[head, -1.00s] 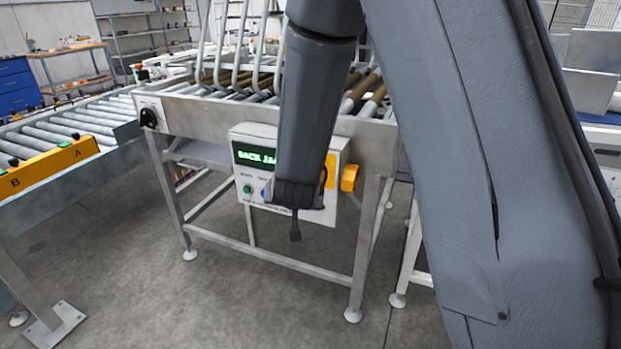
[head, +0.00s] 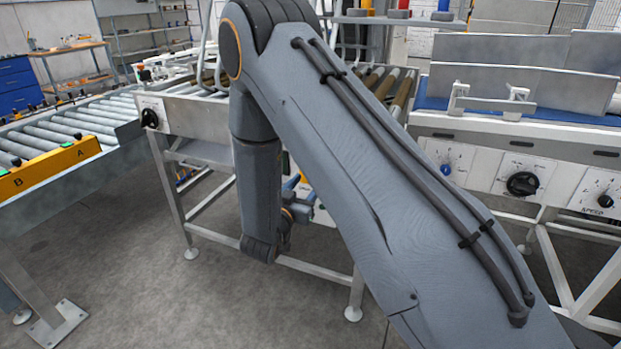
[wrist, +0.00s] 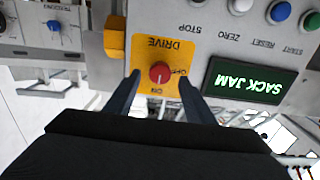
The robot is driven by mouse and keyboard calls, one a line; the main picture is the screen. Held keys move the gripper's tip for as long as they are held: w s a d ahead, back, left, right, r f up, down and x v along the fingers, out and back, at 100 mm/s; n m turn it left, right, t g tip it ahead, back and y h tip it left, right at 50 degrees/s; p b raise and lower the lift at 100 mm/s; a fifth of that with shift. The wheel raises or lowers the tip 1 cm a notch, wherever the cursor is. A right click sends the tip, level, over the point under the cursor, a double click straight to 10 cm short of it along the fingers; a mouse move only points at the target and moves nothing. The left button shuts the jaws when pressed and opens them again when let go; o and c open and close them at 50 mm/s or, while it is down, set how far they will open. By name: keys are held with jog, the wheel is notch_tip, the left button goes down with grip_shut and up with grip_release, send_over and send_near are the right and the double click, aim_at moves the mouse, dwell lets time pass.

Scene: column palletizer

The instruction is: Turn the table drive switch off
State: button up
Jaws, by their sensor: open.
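The table drive switch is a red knob (wrist: 159,73) on a yellow plate (wrist: 172,48) marked DRIVE, OFF and ON. It shows upside down in the wrist view, and which mark the knob points to is too small to tell. My gripper (wrist: 159,77) is open, with one dark finger on each side of the knob. Whether the fingers touch it I cannot tell. In the head view my arm hides the switch and most of its control box.
The box has a green-lit SACK JAM display (wrist: 251,82) and several buttons beside the switch. A yellow block (wrist: 114,37) sticks out close to the plate. In the head view, a conveyor with a black dial (head: 522,184) stands at the right.

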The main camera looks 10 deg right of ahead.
jog(key=x, duration=0.3)
jog(key=shift+c, duration=0.2)
jog(key=c, duration=1)
